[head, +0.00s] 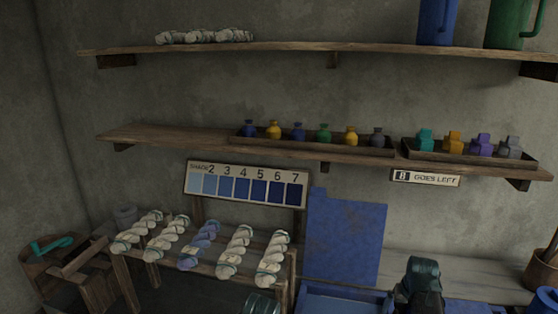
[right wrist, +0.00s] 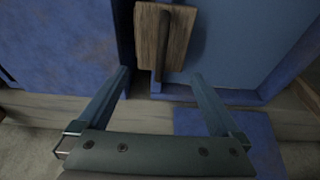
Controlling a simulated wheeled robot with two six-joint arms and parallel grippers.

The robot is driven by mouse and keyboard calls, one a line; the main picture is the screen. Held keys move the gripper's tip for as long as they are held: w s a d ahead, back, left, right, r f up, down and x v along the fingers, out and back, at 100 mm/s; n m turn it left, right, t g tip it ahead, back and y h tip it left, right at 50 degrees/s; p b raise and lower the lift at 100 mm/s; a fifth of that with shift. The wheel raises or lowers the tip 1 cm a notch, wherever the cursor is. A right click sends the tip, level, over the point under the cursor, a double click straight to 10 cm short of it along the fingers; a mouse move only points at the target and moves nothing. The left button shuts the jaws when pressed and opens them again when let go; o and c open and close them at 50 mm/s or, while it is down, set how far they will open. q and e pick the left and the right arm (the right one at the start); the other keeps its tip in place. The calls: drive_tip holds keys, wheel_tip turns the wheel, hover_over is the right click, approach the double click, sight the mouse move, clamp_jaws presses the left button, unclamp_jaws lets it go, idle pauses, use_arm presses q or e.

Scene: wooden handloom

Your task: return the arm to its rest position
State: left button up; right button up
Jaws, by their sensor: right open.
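My right gripper (right wrist: 160,78) is open in the right wrist view, with its two fingers apart and nothing between the tips. A wooden block with a dark bar-like handle (right wrist: 165,38) lies just beyond the fingertips; I cannot tell whether they touch it. In the head view, a dark part of what looks like my right arm (head: 422,278) shows at the bottom right, in front of the blue trays. A dark green rounded part at the bottom centre may be my left arm. My left gripper is not in view.
A blue board (head: 345,235) stands behind a blue tray (head: 335,302). Twisted skeins hang on a wooden rack (head: 125,278) at left, below a shade card (head: 246,185). Wall shelves (head: 170,136) hold small bottles and jugs. A basket (head: 541,273) stands at far right.

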wheel_tip(320, 180, up, 2)
drive_tip(key=shift+r+p, duration=0.1)
drive_tip(key=shift+p, duration=0.55)
wheel_tip(320, 180, down, 8)
drive_tip(key=b, duration=0.8)
wheel_tip(320, 180, up, 18)
drive_tip(key=p, duration=1.8)
drive_tip(key=shift+r+p, duration=0.25)
drive_tip(key=shift+p, duration=0.05)
